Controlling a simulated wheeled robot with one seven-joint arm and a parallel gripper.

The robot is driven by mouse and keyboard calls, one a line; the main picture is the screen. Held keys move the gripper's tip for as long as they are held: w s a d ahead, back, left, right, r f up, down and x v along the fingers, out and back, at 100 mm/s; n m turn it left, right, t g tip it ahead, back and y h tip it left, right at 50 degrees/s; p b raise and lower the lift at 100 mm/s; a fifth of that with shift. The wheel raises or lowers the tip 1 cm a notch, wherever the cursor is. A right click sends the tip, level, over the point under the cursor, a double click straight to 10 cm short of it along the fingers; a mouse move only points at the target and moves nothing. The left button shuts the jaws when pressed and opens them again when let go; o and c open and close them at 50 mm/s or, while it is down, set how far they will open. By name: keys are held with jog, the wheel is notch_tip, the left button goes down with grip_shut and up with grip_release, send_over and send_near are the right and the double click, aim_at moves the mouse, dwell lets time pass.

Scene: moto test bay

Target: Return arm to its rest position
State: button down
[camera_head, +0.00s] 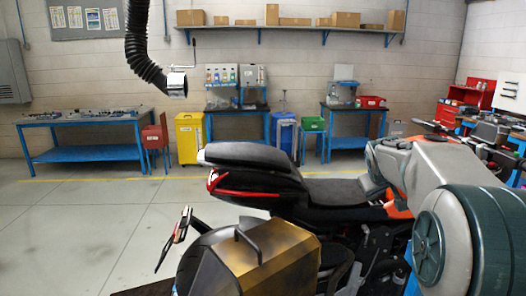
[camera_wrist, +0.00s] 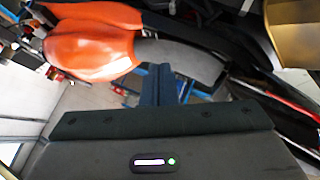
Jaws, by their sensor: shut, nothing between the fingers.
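My arm (camera_head: 440,170) reaches in from the right in the head view, bent over the far side of a motorcycle (camera_head: 335,192). My gripper (camera_wrist: 158,72) shows in the wrist view as dark fingers held together, with nothing between them. The gripper cannot be made out in the head view. In the wrist view the motorcycle's orange bodywork (camera_wrist: 92,42) and dark seat (camera_wrist: 185,60) lie beyond the fingers. I cannot tell the gap between the fingers and the motorcycle.
A brass-coloured case (camera_head: 250,262) with a handle is at the motorcycle's rear. A black hose (camera_head: 143,45) hangs at the upper left. Blue workbenches (camera_head: 85,153) and a yellow bin (camera_head: 189,138) stand along the back wall. The left floor is clear.

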jog(key=s+a+f+g+y, duration=0.1)
jog(key=s+a+f, duration=0.2)
jog(key=s, duration=0.8)
jog(key=s+a+f+m+g+y, duration=0.1)
jog(key=s+a+f, duration=0.3)
jog(key=s+a, duration=0.4)
jog(key=s+a+f+m+g+y, duration=0.1)
jog(key=s+a+f, duration=0.3)
jog(key=s, duration=1)
jog(key=shift+a+f+g+y, duration=0.15)
jog(key=shift+a+g+y, duration=0.35)
jog(key=shift+a+g, duration=0.2)
